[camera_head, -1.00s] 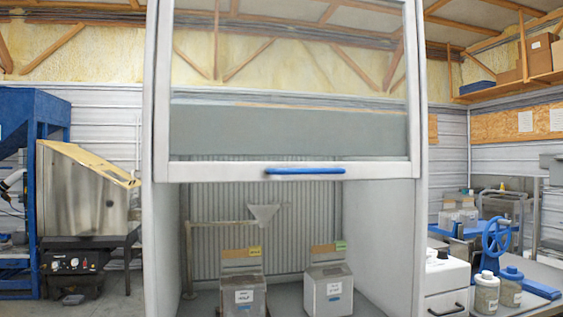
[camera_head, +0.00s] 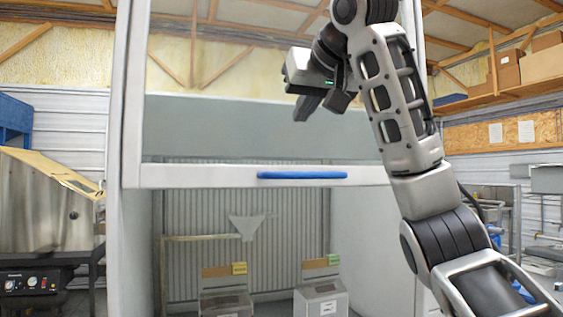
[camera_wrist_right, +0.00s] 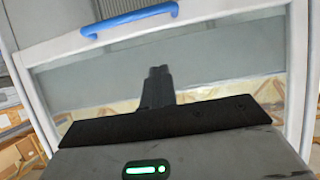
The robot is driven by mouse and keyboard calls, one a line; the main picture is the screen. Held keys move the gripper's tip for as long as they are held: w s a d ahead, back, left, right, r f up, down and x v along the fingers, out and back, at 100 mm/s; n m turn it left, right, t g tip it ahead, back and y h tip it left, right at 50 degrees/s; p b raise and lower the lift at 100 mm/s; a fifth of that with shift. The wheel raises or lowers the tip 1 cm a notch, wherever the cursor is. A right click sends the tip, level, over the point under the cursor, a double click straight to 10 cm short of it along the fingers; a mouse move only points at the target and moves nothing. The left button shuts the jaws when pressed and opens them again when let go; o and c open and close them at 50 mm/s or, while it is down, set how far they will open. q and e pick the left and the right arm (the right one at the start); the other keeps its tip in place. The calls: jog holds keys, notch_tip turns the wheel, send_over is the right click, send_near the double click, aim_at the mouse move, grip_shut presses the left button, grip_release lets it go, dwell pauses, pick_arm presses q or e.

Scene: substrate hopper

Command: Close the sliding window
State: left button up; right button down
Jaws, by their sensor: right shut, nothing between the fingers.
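The sliding window (camera_head: 230,130) is a glass sash in a white frame, raised in its upright housing. Its bottom rail carries a blue handle (camera_head: 301,175), and the space below the rail is open. The handle also shows at the top of the right wrist view (camera_wrist_right: 130,20), where the picture looks turned over. My right gripper (camera_head: 302,112) is in front of the glass, above the handle and apart from it. Its fingers (camera_wrist_right: 158,75) are together and empty. My left gripper is not in view.
Two grey-white containers with cardboard flaps, one at the left (camera_head: 226,303) and one at the right (camera_head: 321,301), stand inside under the window. A pale funnel (camera_head: 247,227) hangs behind them. A steel cabinet (camera_head: 45,205) stands left; shelf boxes (camera_head: 540,68) sit upper right.

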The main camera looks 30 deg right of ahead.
jog(key=p, duration=0.4)
send_near(289, 158)
jog(key=w, duration=0.2)
jog(key=w+a, duration=0.1)
jog(key=w, duration=0.1)
jog(key=shift+w+f, duration=0.1)
jog(key=shift+f, duration=0.1)
notch_tip(289, 158, down, 3)
jog(key=shift+a+r+b, duration=0.1)
jog(key=shift+a+b, duration=0.05)
jog(key=shift+b, duration=0.2)
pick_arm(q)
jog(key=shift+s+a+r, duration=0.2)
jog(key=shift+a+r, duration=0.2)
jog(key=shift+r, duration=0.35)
pick_arm(e)
jog(key=shift+s+f, duration=0.3)
jog(key=shift+f, duration=0.4)
